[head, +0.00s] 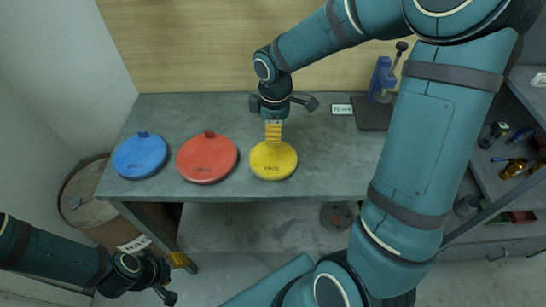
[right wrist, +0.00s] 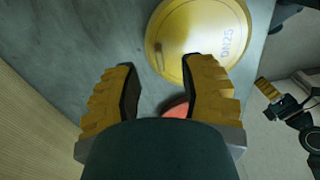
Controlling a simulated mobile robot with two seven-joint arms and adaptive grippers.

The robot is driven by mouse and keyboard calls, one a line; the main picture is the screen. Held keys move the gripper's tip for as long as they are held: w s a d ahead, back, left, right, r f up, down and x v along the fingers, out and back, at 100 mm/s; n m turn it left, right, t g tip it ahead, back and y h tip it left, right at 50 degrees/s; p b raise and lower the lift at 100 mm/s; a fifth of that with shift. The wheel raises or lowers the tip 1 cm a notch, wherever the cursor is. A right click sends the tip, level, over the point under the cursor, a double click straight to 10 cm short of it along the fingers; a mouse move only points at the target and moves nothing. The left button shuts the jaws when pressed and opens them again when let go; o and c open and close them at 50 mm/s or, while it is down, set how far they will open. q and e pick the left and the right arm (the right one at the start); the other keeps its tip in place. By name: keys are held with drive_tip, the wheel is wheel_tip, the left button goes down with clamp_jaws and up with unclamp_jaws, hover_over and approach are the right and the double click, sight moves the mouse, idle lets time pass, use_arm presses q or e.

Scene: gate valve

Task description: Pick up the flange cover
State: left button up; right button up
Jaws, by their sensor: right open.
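Three round flange covers lie in a row on the grey workbench: blue (head: 140,156), red (head: 207,158) and yellow (head: 273,161). Each is a flat disc with lettering; the blue and red ones show a small tab at the back edge. My right gripper (head: 274,142) points down at the back edge of the yellow cover. In the right wrist view its two yellow fingers (right wrist: 162,75) are spread and empty, with the yellow cover (right wrist: 205,30) just beyond them and its raised tab between the fingertips. My left gripper (head: 173,278) hangs low at bottom left, away from the bench; its opening is unclear.
The workbench (head: 330,175) is bare right of the yellow cover. A blue vise-like tool (head: 381,78) on a dark plate and a small white label (head: 342,109) stand at the back. A rusty barrel (head: 88,205) is at left, shelving with small items (head: 513,168) at right.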

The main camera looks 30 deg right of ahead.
sight(273, 156)
wheel_tip(273, 156, down, 4)
drive_tip(key=shift+w+b, duration=0.1)
drive_tip(key=shift+b, duration=0.35)
drive_tip(key=shift+r, duration=0.1)
clamp_jaws()
